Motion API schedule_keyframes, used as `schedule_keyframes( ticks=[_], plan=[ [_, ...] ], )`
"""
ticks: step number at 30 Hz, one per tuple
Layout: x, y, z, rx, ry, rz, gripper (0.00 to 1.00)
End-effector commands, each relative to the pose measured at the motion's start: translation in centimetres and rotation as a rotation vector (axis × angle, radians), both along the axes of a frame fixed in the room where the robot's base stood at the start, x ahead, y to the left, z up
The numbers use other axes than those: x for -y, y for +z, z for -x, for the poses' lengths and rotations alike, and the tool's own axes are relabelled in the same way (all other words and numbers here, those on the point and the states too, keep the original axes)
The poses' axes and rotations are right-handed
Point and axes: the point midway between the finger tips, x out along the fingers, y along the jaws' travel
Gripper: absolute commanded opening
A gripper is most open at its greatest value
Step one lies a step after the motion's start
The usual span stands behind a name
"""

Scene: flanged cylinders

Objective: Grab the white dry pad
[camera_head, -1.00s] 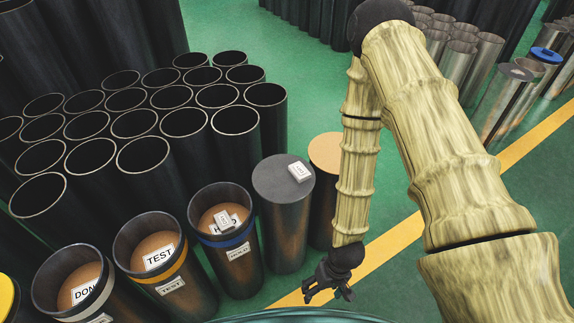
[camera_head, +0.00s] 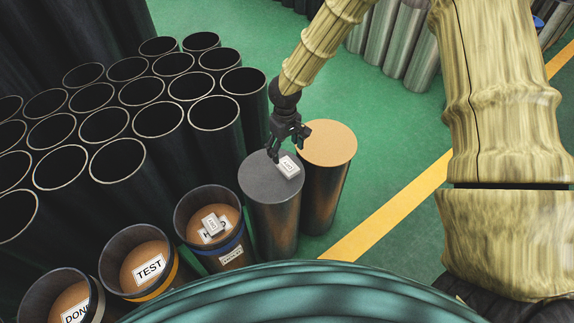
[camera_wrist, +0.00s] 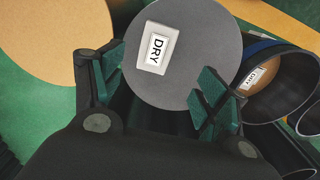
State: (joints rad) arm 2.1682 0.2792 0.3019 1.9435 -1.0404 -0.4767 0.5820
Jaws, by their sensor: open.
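The white dry pad (camera_head: 289,167) lies on the flat grey top of a dark capped cylinder (camera_head: 262,184). In the wrist view the pad (camera_wrist: 157,47) shows the label DRY. My gripper (camera_head: 288,145) is open just above the pad, close to its far edge. In the wrist view the two fingers (camera_wrist: 160,85) are apart, with the pad ahead of and between them, nearer the left finger. No contact with the pad is visible.
A tan-topped cylinder (camera_head: 326,142) stands right beside the grey-topped one. Several open dark cylinders (camera_head: 160,118) crowd the left. Cylinders labelled TEST (camera_head: 150,269) and DONE (camera_head: 75,314) stand at the front left. Green floor (camera_head: 400,115) is clear on the right.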

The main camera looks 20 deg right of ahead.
Motion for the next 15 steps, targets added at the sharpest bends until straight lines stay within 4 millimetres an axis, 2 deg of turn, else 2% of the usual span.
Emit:
schedule_keyframes(
  ticks=[6,15],
  plan=[
    [0.1,-2.5,0.1,-0.001,-0.001,-0.001,0.74],
    [0.2,-3.8,0.1,-0.002,-0.002,-0.002,0.74]
  ],
)
